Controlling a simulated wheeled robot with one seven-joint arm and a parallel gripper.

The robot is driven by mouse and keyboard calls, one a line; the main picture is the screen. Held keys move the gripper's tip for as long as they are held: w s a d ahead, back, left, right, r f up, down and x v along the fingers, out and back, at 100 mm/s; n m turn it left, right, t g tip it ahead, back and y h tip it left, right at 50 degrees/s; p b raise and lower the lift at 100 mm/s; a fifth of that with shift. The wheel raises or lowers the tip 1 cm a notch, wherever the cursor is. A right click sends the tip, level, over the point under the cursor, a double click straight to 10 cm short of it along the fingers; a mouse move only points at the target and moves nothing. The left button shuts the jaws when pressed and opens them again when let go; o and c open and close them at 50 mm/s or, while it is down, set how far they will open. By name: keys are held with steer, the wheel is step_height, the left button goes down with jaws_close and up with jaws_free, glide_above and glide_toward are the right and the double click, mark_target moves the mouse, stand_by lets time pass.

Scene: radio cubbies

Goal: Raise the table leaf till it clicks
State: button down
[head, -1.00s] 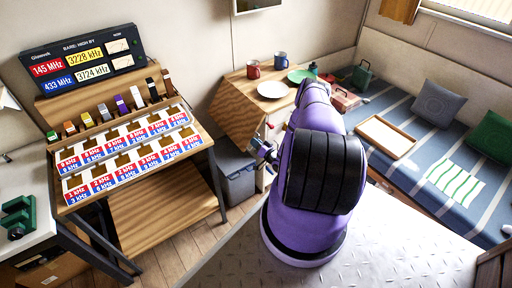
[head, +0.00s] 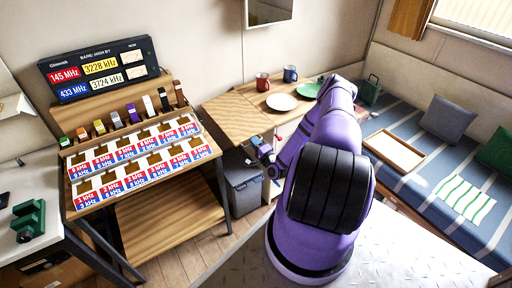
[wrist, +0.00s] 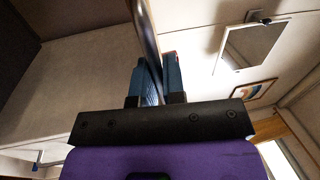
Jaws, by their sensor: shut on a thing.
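The wooden table leaf (head: 236,118) sticks out from the left end of the small wall table (head: 290,104), looking level or nearly level with its top. My gripper (head: 264,158) is at the leaf's near side, low by its front edge.
A grey bin (head: 243,185) is under the leaf. The radio cubby desk (head: 140,160) stands left, the blue bench (head: 430,150) right.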

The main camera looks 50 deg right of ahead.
steer(key=shift+r+m, duration=0.7)
steer(key=shift+m, duration=0.1)
steer(key=c, duration=1.2)
jaws_free()
steer(key=shift+r, duration=0.1)
steer(key=shift+c, duration=0.2)
steer(key=v, duration=1.1)
steer(key=shift+w+d, duration=0.1)
steer(key=shift+w, duration=0.05)
